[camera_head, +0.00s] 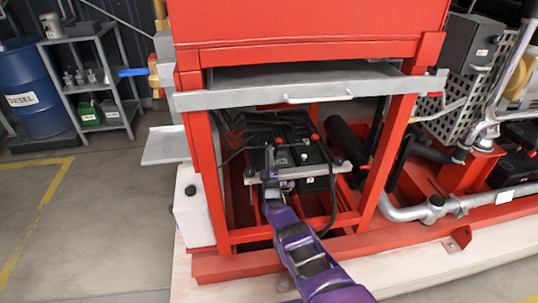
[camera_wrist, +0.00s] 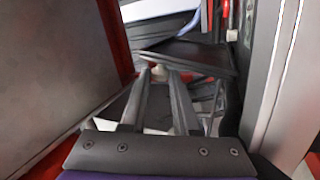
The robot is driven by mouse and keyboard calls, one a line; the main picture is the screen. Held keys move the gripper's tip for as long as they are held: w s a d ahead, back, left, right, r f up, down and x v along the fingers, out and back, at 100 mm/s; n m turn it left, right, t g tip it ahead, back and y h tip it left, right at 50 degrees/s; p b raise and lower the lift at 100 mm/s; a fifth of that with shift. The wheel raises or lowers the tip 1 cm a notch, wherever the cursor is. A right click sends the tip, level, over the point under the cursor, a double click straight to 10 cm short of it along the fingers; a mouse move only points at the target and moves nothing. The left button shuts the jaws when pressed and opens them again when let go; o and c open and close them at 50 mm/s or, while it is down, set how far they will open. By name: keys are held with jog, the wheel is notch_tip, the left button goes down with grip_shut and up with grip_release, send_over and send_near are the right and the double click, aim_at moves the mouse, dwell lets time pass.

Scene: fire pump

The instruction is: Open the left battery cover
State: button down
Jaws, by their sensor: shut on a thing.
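A grey cover panel (camera_head: 300,84) with a pale handle (camera_head: 318,97) stands out nearly level from the red frame, above the batteries. The black batteries (camera_head: 295,140), with red caps and cables, show in the opening below it. A grey bar (camera_head: 308,172) crosses in front of them. My gripper (camera_head: 268,178), on the purple arm, is at the left part of this bar, below the cover and apart from its handle. In the wrist view, the fingers (camera_wrist: 160,75) reach a dark flat part (camera_wrist: 195,55). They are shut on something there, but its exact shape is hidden.
A white container (camera_head: 193,207) and a grey plate (camera_head: 166,145) are at the left. Grey pipes (camera_head: 405,212) run at the right. The floor (camera_head: 90,220) at the left is clear.

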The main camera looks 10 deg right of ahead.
jog(key=c, duration=0.7)
grip_release()
jog(key=shift+s, duration=0.1)
jog(key=shift+s+p, duration=0.2)
jog(key=shift+p, duration=0.15)
jog(key=p+v, duration=0.5)
jog(key=v, duration=1.2)
jog(key=shift+a, duration=0.1)
